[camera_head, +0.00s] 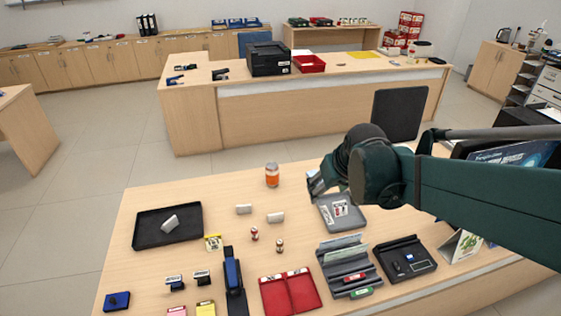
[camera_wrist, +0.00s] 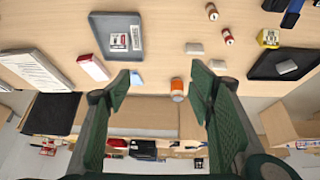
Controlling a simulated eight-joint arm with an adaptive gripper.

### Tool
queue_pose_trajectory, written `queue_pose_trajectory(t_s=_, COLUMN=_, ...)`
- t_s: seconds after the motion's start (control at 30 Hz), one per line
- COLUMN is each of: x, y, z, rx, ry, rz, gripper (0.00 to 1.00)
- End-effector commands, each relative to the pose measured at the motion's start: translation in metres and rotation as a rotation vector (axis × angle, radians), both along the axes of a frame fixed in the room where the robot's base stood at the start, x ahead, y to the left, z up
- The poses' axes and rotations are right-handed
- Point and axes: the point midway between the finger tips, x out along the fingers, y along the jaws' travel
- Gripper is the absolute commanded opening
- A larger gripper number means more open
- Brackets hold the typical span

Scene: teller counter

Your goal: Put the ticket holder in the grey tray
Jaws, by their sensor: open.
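The grey tray (camera_head: 359,222) lies flat on the counter, just in front of and below my gripper (camera_head: 318,186). It also shows at the upper left of the wrist view (camera_wrist: 96,24), with a small white-and-dark item in it. I cannot tell for sure which thing is the ticket holder. Small whitish blocks stand on the counter, one (camera_head: 244,209) left of another (camera_head: 276,217); a third (camera_head: 169,224) lies in the black tray (camera_head: 145,240). A red-and-white box (camera_wrist: 93,68) stands beside the grey tray in the wrist view. My gripper is open, its fingers apart and empty.
An orange jar (camera_head: 272,177) stands left of my gripper, near the far edge. Two small rolls (camera_head: 279,246), a red tray (camera_head: 287,294), a grey slotted rack (camera_head: 342,266) and a dark tray (camera_head: 415,270) fill the near side. Bare counter lies around the whitish blocks.

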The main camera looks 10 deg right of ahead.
Motion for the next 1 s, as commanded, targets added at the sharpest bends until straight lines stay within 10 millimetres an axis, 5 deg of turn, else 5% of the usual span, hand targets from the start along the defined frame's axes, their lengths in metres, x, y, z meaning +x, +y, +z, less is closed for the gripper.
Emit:
queue_pose_trajectory(t_s=0.5, x=-0.073, y=0.049, z=0.029, rx=0.004, ry=-0.054, rz=0.006, gripper=0.53)
queue_pose_trajectory(t_s=1.0, x=-0.138, y=0.082, z=0.035, rx=0.016, ry=-0.106, rz=0.013, gripper=0.53)
